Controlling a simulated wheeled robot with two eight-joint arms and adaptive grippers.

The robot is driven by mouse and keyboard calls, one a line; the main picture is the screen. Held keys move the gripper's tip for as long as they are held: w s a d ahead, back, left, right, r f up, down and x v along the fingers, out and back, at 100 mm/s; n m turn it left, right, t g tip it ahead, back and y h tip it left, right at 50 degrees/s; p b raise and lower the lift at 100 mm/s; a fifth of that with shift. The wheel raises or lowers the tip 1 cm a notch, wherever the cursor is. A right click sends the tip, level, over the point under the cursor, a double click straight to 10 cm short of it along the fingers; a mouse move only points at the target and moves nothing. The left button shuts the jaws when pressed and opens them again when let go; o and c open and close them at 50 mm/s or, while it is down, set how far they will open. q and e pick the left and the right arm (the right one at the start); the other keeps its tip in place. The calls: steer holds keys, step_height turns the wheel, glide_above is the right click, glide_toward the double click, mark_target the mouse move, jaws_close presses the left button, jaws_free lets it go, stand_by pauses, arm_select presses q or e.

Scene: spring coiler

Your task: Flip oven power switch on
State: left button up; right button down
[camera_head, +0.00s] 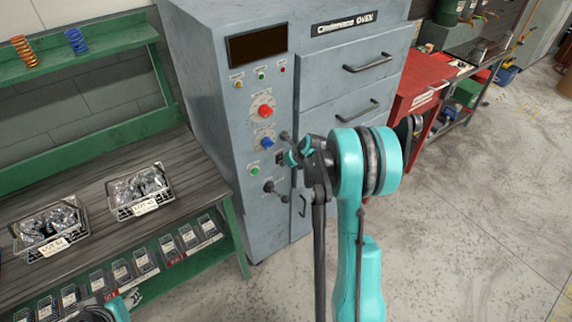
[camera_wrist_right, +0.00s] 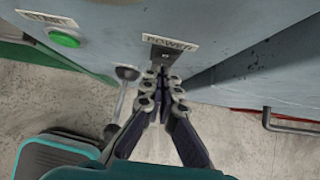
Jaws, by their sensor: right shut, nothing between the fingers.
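The oven (camera_head: 228,120) is a tall grey cabinet with a control panel on its narrow front strip. Its power switch (camera_wrist_right: 160,57) is a small dark plate under a POWER label (camera_wrist_right: 170,43). I cannot tell touch or the switch's position. Part of my left gripper (camera_head: 97,313) shows at the bottom edge; its fingers are cut off.
Drawer handles (camera_head: 368,63) stick out at right. A workbench (camera_head: 92,190) with wire baskets stands left.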

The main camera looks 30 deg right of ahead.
steer(key=shift+f, duration=0.1)
steer(key=shift+w+t+b, duration=0.2)
steer(key=shift+t+b, duration=0.1)
steer(key=shift+b, duration=0.15)
steer(key=shift+r+p, duration=0.5)
steer(key=shift+r, duration=0.35)
steer(key=shift+s, duration=0.1)
